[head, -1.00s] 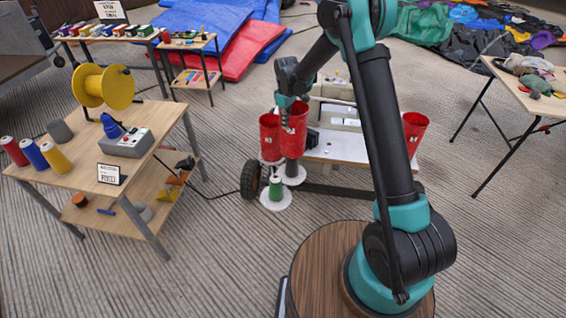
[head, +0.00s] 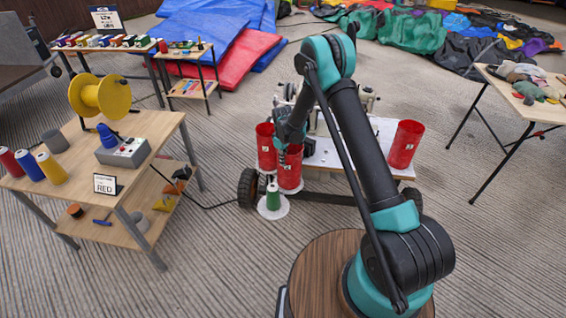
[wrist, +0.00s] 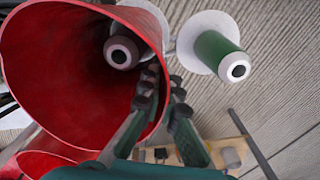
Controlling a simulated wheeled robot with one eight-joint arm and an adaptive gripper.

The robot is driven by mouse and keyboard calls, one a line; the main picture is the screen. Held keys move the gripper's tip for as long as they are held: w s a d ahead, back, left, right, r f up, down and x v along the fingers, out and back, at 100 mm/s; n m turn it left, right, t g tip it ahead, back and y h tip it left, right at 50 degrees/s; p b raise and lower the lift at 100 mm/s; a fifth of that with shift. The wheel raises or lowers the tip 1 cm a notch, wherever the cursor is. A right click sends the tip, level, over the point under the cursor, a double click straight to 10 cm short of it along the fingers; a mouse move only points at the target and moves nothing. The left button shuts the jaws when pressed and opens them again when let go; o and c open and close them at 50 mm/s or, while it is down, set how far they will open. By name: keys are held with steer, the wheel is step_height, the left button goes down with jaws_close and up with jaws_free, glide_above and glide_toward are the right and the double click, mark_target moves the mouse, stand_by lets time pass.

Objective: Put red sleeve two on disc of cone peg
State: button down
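A tall red sleeve (head: 291,172), open at the top and with a small white mark, hangs from my gripper (head: 281,143). In the wrist view, the fingers (wrist: 160,90) straddle the wall of this sleeve (wrist: 65,70), one inside and one outside. The bare cone peg (wrist: 123,52) shows within the sleeve's mouth. Part of its white disc (wrist: 148,12) shows past the rim. In the head view the sleeve hides that peg and disc. Whether the sleeve's bottom touches the disc cannot be told. No number is readable on the sleeve.
Other red sleeves stand at left (head: 266,135) and right (head: 405,144) of the wheeled cart (head: 338,160). A green cone (head: 273,196) on a white disc (head: 272,212) is close in front. A wooden table (head: 150,130) with a yellow spool (head: 98,97) and RED sign (head: 105,184) is left.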

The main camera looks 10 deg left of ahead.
steer(key=shift+f, duration=0.25)
steer(key=c, duration=2.2)
jaws_free()
steer(key=shift+f, duration=0.15)
steer(key=o, duration=0.5)
step_height(320, 180, up, 12)
steer(key=shift+r, duration=0.25)
